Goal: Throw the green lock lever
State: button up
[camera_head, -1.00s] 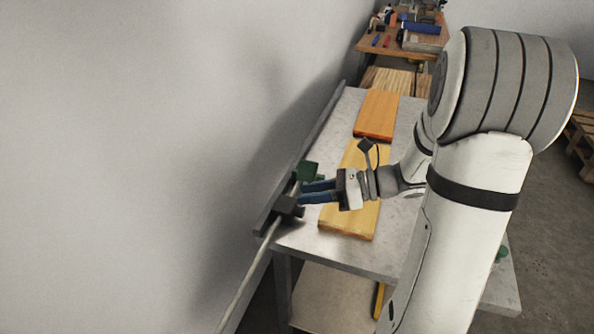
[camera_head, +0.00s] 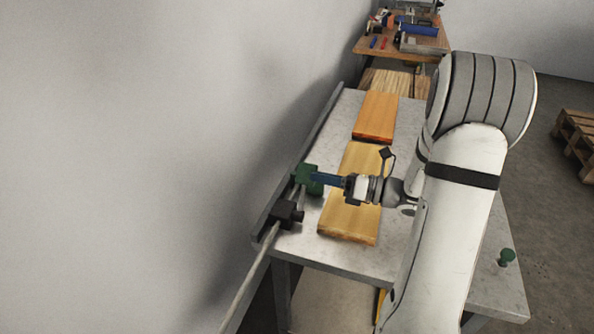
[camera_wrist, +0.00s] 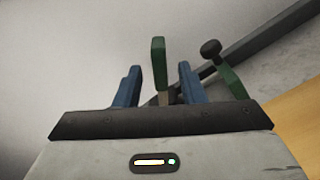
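A green part (camera_head: 303,173) stands at the rail along the wall, on the left edge of the metal table. My gripper (camera_head: 318,179) reaches it from the right, its blue fingertips close against it in the head view. In the wrist view, an upright green bar (camera_wrist: 158,62) stands between the two blue fingers of my gripper (camera_wrist: 158,82), with a gap on each side. A second green bar (camera_wrist: 232,80), near a black knob (camera_wrist: 211,48), lies right of the fingers. I cannot tell which green bar is the lock lever.
A black block (camera_head: 288,212) sits on the rod (camera_head: 248,283) just below the green part. A yellow board (camera_head: 350,213) and an orange board (camera_head: 376,115) lie on the table (camera_head: 415,250). A green knob (camera_head: 506,256) stands at the table's right side.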

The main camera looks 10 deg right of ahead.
aim_at(299, 172)
jog(key=x, duration=0.6)
jog(key=shift+w+a, duration=0.2)
jog(key=shift+a, duration=0.05)
grip_shut()
dwell(0.3)
